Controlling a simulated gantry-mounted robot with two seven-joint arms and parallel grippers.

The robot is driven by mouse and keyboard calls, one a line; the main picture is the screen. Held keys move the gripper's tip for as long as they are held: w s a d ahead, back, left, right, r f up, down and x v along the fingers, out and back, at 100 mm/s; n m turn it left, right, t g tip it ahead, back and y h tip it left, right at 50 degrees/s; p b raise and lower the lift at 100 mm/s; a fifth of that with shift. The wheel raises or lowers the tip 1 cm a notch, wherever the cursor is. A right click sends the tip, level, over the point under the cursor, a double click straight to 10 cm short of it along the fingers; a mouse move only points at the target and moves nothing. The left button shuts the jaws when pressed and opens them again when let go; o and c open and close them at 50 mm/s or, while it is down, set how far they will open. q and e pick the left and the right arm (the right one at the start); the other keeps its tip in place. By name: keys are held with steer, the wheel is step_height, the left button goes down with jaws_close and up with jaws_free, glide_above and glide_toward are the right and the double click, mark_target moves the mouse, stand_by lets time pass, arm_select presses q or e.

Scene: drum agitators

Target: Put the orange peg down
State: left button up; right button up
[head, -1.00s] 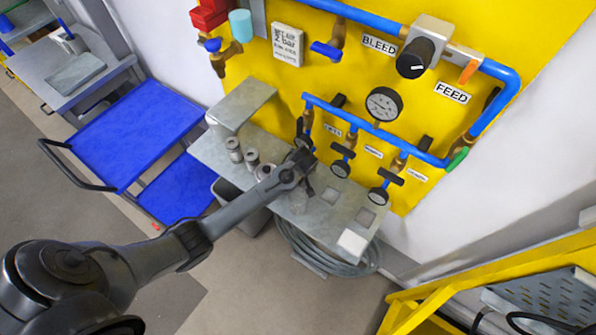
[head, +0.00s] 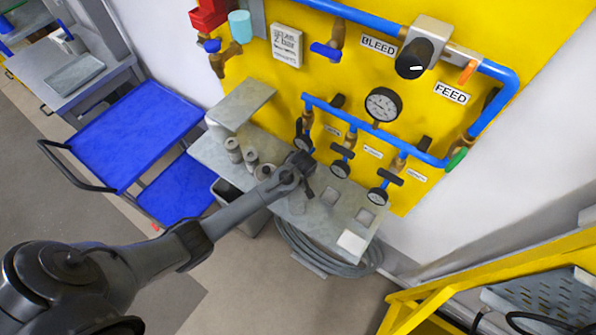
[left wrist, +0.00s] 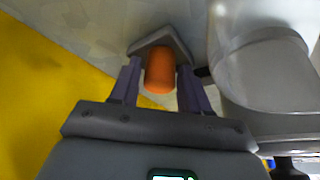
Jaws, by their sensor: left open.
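The orange peg (left wrist: 160,72) shows in the left wrist view, between the two fingers of my left gripper (left wrist: 158,82). The fingers are open, one on each side of the peg. The peg's far end is at a small grey square-edged piece (left wrist: 158,40) on the grey surface; I cannot tell whether it sits in it or on it. In the head view my left gripper (head: 302,165) is over the middle of the grey bench (head: 300,208), and it hides the peg there. My right gripper is not in view.
Several grey cylinders (head: 234,150) stand left of the gripper, by a raised grey block (head: 240,103). A yellow panel with blue pipes (head: 375,132), gauges and valves rises close behind. The bench's right end has square marks and a pale square (head: 351,243).

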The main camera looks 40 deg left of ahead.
arm_select(q)
steer(key=shift+r, duration=0.2)
steer(key=v, duration=1.2)
steer(key=s+d+f+m+h, duration=0.2)
steer(key=s+d+m, duration=0.45)
steer(key=s, duration=0.65)
steer(key=s+d+r+m+h, duration=0.1)
steer(key=s+r+m, duration=0.1)
steer(key=s, duration=0.4)
steer(key=s+d+r+m, duration=0.1)
steer(key=s+r+m, duration=0.2)
steer(key=s, duration=0.2)
steer(key=shift+s+d+r+m+t+h+p, duration=0.25)
steer(key=shift+s+m+t+h+p, duration=0.1)
steer(key=shift+t+h+p, duration=0.1)
step_height(320, 180, up, 14)
steer(key=p, duration=1.4)
